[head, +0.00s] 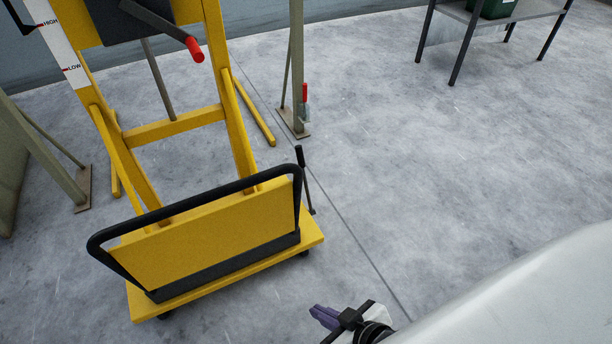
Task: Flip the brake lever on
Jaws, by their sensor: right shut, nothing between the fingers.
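A thin black lever (304,175) with a thicker black grip at its top stands at the right side of the yellow wheeled stand (205,236), near the end of its black push bar. It looks nearly upright, leaning slightly. I cannot tell for sure that it is the brake lever. My right gripper (325,317), with purple fingers, is at the bottom of the view, below and a little right of the lever and apart from it. It is shut and empty. My left gripper is not in view.
A red-tipped crank (195,48) sticks out of the stand's upper part. A post (296,75) with a small red-handled fitting (305,98) stands behind the lever. A metal table (490,14) with a green bin is at the top right. The floor between is clear.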

